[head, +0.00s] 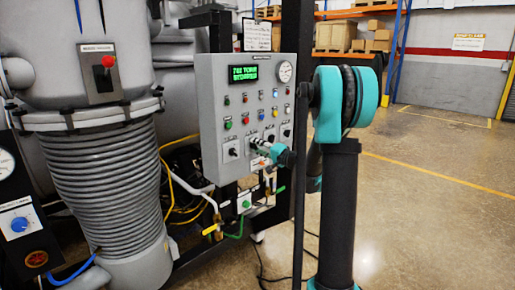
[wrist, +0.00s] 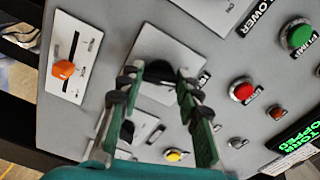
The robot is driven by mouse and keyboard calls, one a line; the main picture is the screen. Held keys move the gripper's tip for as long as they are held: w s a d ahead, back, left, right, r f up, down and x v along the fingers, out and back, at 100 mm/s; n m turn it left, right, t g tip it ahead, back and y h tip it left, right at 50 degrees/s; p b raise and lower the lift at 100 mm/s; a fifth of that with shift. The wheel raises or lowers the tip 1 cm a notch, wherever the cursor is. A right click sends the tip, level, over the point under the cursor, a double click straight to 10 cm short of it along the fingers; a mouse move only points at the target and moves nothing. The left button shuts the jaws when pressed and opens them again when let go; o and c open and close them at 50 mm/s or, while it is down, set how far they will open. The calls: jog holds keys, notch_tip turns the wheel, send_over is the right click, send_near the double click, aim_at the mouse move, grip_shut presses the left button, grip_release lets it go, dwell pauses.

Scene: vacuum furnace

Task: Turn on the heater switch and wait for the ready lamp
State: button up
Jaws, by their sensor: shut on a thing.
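My gripper (head: 263,147) reaches in from the right to the lower row of the grey control panel (head: 208,120). In the wrist view my gripper (wrist: 160,82) has its two fingers shut on a black knob (wrist: 158,70) on a white plate. It is the second knob from the left in the row. Its label is not readable, so I cannot tell whether it is the heater switch. Small lamps and coloured buttons sit above the row; I cannot tell which is the ready lamp. The display (head: 243,73) shows green text.
Another black knob (head: 233,152) is just left of the held one. An orange-handled slider (wrist: 62,69) lies below it. A ribbed grey vessel (head: 108,170) stands at left, with hoses beneath the panel. Floor is open at right.

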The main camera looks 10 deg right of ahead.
jog(key=m, duration=0.4)
jog(key=shift+m, duration=0.3)
jog(key=m, duration=0.4)
jog(key=shift+m, duration=0.4)
jog(key=o, duration=1.2)
jog(key=shift+c, duration=0.2)
jog(key=shift+s, duration=0.1)
jog(key=v, duration=1.2)
